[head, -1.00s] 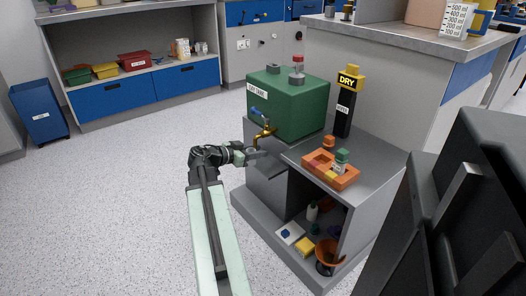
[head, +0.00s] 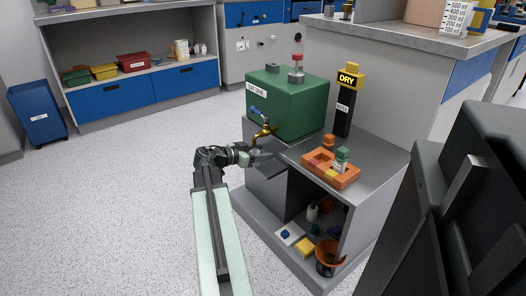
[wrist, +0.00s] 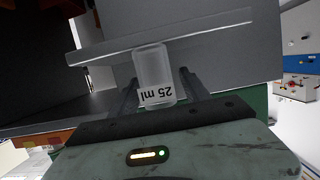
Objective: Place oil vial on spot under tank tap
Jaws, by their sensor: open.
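The oil vial (wrist: 154,72) is a clear, pale cylinder marked "25 ml", which reads upside down in the wrist view. It stands between the two fingers of my gripper (wrist: 158,88), which are apart. Its far end meets a grey ledge (wrist: 165,33); I cannot tell whether the fingers touch it. In the head view my gripper (head: 259,156) is at the front of the green tank (head: 290,103), just below the brass tap (head: 262,132). The vial and the spot under the tap are too small or hidden to make out there.
An orange rack (head: 318,171) with a green-capped bottle (head: 341,159) sits on the grey bench top to the right. A black "DRY" post (head: 345,112) stands behind it. Small items and an orange funnel (head: 327,250) are in the lower shelf.

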